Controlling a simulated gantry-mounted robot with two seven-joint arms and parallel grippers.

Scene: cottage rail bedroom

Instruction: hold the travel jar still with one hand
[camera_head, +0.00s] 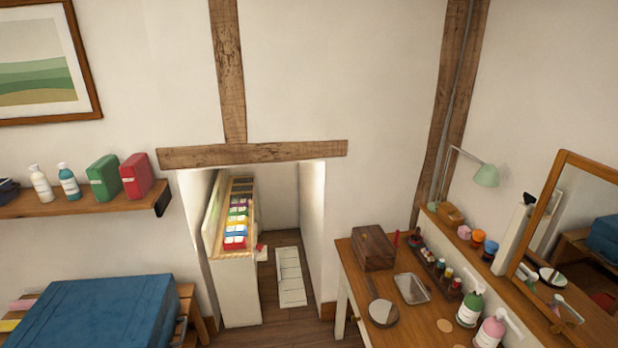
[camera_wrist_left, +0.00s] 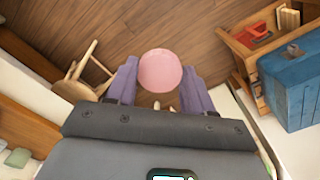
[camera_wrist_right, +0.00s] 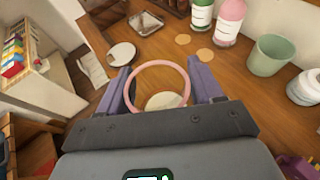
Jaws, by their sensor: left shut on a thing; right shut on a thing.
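My left gripper (camera_wrist_left: 159,98) is shut on a round pink piece (camera_wrist_left: 160,69), a smooth disc-like top seen between the two purple fingers. Its sides and underside are hidden. My right gripper (camera_wrist_right: 158,94) is shut on a pink ring (camera_wrist_right: 158,66), like an open rim, between its fingers. Wood and a pale patch (camera_wrist_right: 165,101) show inside the ring; I cannot tell if the patch belongs to it. I cannot tell which of the two held pieces is the travel jar. Neither gripper shows in the head view.
The dressing table (camera_head: 376,318) has a wooden box (camera_head: 374,247), a tray (camera_head: 412,288), a round hand mirror (camera_head: 383,313) and pump bottles. A green cup (camera_wrist_right: 270,56) stands at right in the right wrist view. Below the left gripper are floor, a stool (camera_wrist_left: 88,70) and a blue case (camera_wrist_left: 300,90).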

